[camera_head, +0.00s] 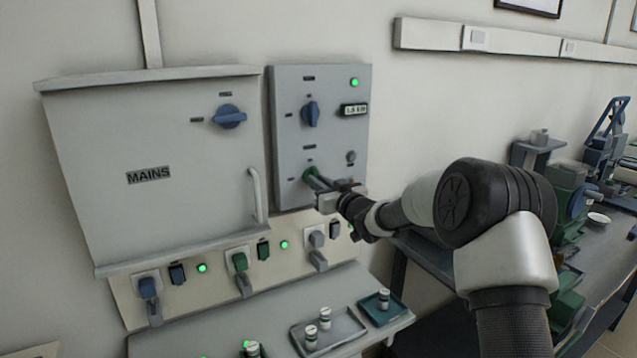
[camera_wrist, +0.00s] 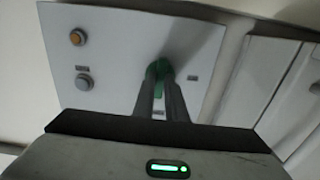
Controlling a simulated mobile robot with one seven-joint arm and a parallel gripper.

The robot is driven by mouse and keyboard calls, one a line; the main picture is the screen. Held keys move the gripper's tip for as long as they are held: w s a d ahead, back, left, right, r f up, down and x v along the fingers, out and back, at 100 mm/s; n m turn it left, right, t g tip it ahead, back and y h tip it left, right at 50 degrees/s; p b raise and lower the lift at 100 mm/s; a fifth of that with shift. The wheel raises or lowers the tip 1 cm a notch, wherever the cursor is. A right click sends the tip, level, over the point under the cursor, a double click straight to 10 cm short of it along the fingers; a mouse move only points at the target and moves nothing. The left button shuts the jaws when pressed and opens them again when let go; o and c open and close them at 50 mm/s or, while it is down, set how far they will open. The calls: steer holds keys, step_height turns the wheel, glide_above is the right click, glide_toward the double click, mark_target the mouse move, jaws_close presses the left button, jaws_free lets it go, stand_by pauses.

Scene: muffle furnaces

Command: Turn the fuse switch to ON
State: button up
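A grey control panel (camera_head: 330,135) hangs on the wall right of the MAINS cabinet. A green knob (camera_head: 309,175) sits low on it, and a blue knob (camera_head: 311,114) sits higher. The small labels cannot be read, so I cannot tell by text which knob is the fuse switch. My gripper (camera_head: 318,182) is at the green knob. In the wrist view my two fingers (camera_wrist: 161,82) are close together with the green knob (camera_wrist: 158,75) between their tips. The fingers hide much of the knob, so its exact pointing is unclear.
The MAINS cabinet (camera_head: 160,205) has a blue knob (camera_head: 229,117) and a handle (camera_head: 257,195). A green lamp (camera_head: 354,82) and a small display (camera_head: 354,110) are on the panel. Below are plugs in sockets and a bench with a grey tray (camera_head: 350,332) and a green tray (camera_head: 394,312).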

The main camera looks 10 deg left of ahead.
steer(key=o, duration=0.4)
steer(key=v, duration=1.7)
steer(key=shift+s+d, duration=0.2)
